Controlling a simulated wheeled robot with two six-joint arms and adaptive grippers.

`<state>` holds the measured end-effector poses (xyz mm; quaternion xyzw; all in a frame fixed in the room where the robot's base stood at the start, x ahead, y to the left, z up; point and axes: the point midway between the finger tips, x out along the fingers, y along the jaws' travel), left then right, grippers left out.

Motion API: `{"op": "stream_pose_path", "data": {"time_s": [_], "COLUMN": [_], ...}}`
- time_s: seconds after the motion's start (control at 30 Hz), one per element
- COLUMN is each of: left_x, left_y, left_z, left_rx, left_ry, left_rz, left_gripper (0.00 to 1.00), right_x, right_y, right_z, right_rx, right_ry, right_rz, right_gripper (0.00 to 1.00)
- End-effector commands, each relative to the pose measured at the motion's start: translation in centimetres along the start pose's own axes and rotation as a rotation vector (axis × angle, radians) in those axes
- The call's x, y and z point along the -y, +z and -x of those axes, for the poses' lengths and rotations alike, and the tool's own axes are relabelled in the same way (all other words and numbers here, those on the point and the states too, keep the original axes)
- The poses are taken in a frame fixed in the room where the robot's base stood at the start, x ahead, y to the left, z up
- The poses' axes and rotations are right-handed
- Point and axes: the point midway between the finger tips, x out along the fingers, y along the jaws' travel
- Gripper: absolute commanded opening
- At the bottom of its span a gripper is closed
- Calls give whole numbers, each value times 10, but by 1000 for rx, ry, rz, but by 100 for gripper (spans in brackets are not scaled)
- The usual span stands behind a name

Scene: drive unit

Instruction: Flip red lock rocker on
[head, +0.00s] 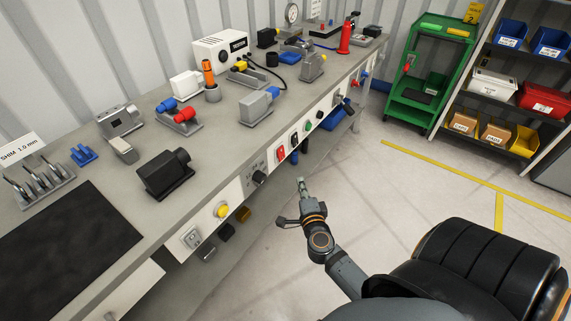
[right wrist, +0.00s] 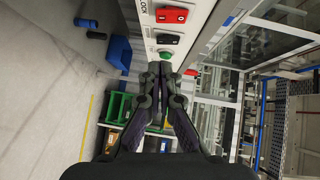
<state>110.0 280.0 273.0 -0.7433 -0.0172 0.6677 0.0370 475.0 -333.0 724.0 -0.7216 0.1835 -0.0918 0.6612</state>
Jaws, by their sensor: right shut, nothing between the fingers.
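The red lock rocker (head: 281,152) is set in the white front panel of the workbench. It also shows in the right wrist view (right wrist: 171,15) at the top edge, beside lettering that reads LOCK. Which way it is tipped I cannot tell. My right gripper (head: 301,182) is shut and empty, in front of the bench. It is apart from the rocker, to its lower right in the head view. In the right wrist view its fingertips (right wrist: 160,67) lie just below the green button (right wrist: 165,54). My left gripper is out of view.
A black rocker (head: 294,139) sits between the red rocker and the green button. A black knob (head: 259,178) and a yellow button (head: 222,210) are further left on the panel. A green cart (head: 431,70) and bin shelves stand at the back right. The floor between is clear.

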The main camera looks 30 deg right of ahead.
Motion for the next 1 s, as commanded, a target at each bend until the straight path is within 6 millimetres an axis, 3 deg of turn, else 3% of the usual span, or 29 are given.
{"op": "stream_pose_path", "data": {"time_s": [0.43, 0.7, 1.0], "left_x": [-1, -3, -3], "left_y": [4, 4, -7], "left_z": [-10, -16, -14], "left_rx": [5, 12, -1], "left_ry": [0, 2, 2], "left_rz": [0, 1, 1], "left_gripper": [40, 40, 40], "right_x": [-1, -1, 0], "right_y": [3, 26, 28], "right_z": [-93, -114, -115], "right_rx": [-1, 0, 0], "right_ry": [-2, 0, 0], "right_rz": [-1, 1, 2], "right_gripper": [0, 0, 0]}}
